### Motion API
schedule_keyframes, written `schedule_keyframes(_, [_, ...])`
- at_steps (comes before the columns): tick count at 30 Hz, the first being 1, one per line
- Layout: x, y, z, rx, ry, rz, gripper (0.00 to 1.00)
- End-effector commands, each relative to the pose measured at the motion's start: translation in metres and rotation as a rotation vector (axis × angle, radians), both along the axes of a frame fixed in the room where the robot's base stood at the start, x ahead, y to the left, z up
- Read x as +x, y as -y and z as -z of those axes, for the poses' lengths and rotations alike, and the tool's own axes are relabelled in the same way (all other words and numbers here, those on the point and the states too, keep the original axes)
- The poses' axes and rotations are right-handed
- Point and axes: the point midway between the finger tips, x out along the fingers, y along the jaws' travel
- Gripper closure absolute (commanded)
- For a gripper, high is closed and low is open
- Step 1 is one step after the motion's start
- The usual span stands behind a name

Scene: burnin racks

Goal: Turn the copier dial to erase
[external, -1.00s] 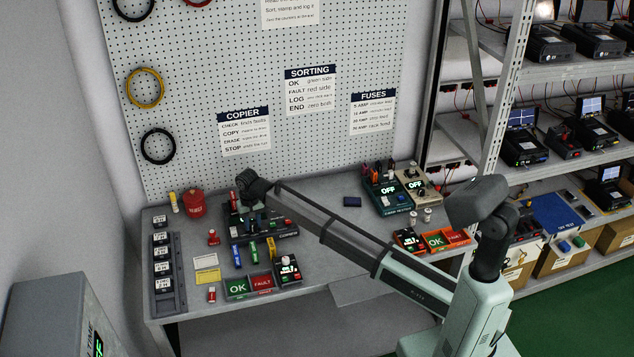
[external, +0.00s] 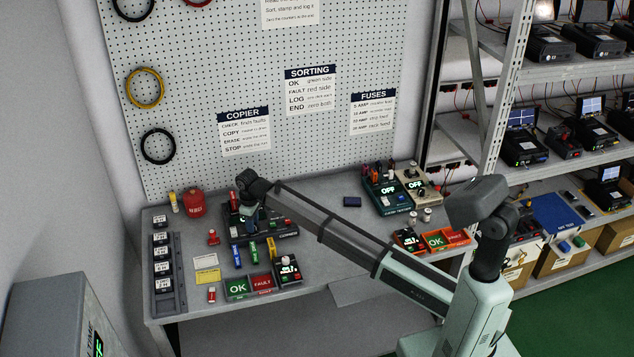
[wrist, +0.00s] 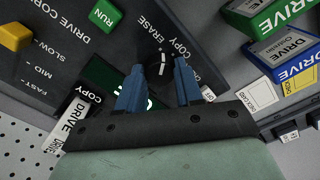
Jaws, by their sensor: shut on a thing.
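The copier (external: 284,228) is a dark panel unit at the back left of the bench. In the wrist view its face (wrist: 85,45) carries a green RUN button, a yellow slider knob and a dark display partly hidden by my gripper. The black copier dial (wrist: 160,66), with a white pointer line, sits beside the words COPY and ERASE. The pointer runs roughly up the picture, towards the ERASE lettering; the exact setting is hard to tell. My gripper (wrist: 159,66) has its two blue fingers on either side of the dial, shut on it. In the external view my gripper (external: 249,212) is low over the copier.
Green and blue drives (wrist: 283,50) stand close by on the right in the wrist view. A red can (external: 195,203), a label rack (external: 165,265) and OK/FAULT trays (external: 237,288) stand on the bench around the copier. The pegboard rises behind.

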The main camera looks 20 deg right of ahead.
Motion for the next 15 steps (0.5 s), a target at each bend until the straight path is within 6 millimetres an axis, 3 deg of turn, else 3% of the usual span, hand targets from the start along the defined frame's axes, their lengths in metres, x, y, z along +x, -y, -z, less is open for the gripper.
schedule_keyframes(15, [0.0001, 0.0001, -0.0002, 0.000, 0.000, -0.144, 0.95])
